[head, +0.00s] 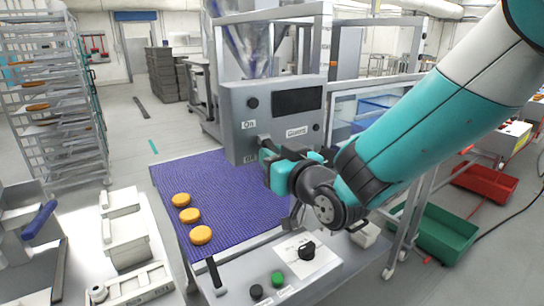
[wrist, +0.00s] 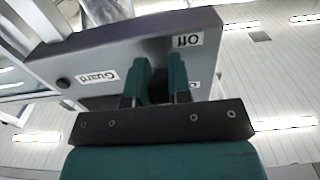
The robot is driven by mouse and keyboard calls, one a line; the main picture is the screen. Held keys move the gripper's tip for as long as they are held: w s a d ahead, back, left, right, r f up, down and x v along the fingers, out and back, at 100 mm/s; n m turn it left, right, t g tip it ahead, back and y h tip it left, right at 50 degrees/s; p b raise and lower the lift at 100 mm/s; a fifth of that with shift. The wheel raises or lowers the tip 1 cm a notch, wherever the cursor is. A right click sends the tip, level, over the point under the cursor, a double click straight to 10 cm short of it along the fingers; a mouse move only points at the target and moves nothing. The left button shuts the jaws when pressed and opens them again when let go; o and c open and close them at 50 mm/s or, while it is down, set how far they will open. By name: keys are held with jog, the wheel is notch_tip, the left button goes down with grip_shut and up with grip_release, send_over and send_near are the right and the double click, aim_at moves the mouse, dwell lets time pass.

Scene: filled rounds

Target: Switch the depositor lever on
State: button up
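The depositor's grey control box (head: 236,102) stands at the far end of the blue belt. It carries an "On" label (head: 248,124) above and an "Off" label (head: 250,158) below, which also shows in the wrist view (wrist: 186,41). A dark stub, seemingly part of the lever (head: 264,141), shows on the box front between the labels, just above my gripper (head: 268,160). The rest of the lever is hidden. In the wrist view the teal fingers of my gripper (wrist: 160,80) stand apart with a narrow gap, close to the box front; I cannot tell whether the lever is between them.
A "Guard" label (head: 297,132) sits right of my gripper on the box. Several orange-brown rounds (head: 190,215) lie on the blue belt (head: 240,190). A front panel (head: 265,275) has knobs and a green button. A rack (head: 50,100) stands left; red (head: 485,182) and green (head: 437,232) crates stand right.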

aim_at(272, 146)
jog(key=shift+r+p, duration=0.15)
jog(key=shift+p, duration=0.15)
grip_shut()
jog(key=g+p, duration=0.1)
jog(key=r+g+h+p, duration=0.1)
jog(key=p, duration=0.1)
jog(key=shift+s+d+r, duration=0.15)
jog(key=shift+s, duration=0.05)
jog(key=g+h+p, duration=0.1)
jog(key=p, duration=0.2)
jog(key=r+g+h+p, duration=0.1)
jog(key=g+p, duration=0.1)
jog(key=p, duration=0.1)
jog(key=shift+s+d+r, duration=0.1)
jog(key=shift+s+r, duration=0.05)
jog(key=shift+r, duration=0.15)
jog(key=g+h+p, duration=0.1)
jog(key=p, duration=0.1)
jog(key=r+g+h+p, duration=0.1)
jog(key=p, duration=0.1)
jog(key=shift+g+p, duration=0.35)
jog(key=shift+g, duration=0.05)
jog(key=g+p, duration=0.1)
jog(key=g+h+p, duration=0.1)
jog(key=p, duration=0.1)
jog(key=shift+r+h, duration=0.2)
jog(key=shift+h, duration=0.1)
jog(key=o, duration=0.8)
grip_release()
jog(key=shift+f, duration=0.1)
